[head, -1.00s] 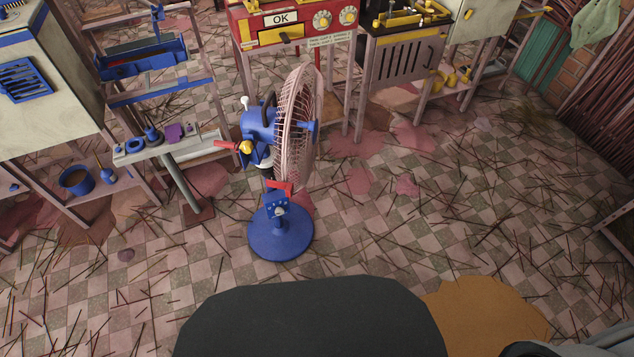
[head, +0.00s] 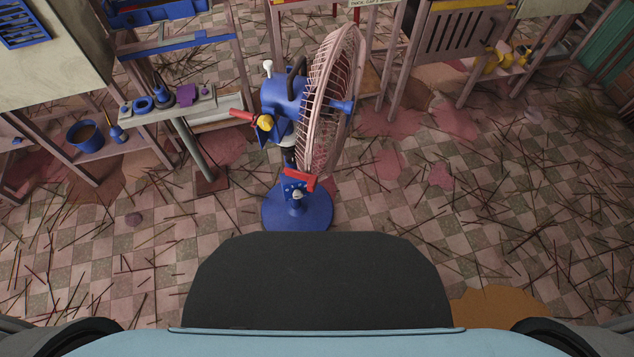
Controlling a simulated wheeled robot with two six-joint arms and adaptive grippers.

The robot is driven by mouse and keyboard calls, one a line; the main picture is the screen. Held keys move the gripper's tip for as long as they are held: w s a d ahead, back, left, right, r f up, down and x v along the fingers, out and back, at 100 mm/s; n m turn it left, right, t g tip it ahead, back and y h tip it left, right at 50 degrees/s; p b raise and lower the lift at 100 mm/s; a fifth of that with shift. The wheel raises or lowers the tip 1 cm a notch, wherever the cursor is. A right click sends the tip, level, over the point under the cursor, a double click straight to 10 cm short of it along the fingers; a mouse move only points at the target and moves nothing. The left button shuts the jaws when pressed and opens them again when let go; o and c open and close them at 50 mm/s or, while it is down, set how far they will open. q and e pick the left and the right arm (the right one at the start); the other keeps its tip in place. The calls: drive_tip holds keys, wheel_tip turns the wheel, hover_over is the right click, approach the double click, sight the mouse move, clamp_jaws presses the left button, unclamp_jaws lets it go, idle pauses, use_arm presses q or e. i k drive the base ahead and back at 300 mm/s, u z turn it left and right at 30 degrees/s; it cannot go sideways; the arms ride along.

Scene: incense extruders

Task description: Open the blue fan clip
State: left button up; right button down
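A blue standing fan (head: 284,100) with a pale pink wire cage (head: 330,105) stands on a round blue base (head: 297,210) just in front of me. Its cage faces right. A red lever (head: 242,116) with a yellow knob (head: 264,122) sticks out from the left of its body. A red piece (head: 300,179) sits on the blue post bracket (head: 296,192) below the cage. I cannot tell for certain which part is the clip or whether it is open. Neither of my grippers shows in the head view.
A small side table (head: 170,104) with blue and purple items stands left of the fan. A blue pot (head: 84,136) sits on a low shelf further left. Pink-framed stands line the back.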

sight(312, 180)
drive_tip(key=u, duration=2.95)
drive_tip(key=k, duration=1.9)
drive_tip(key=z, duration=2.5)
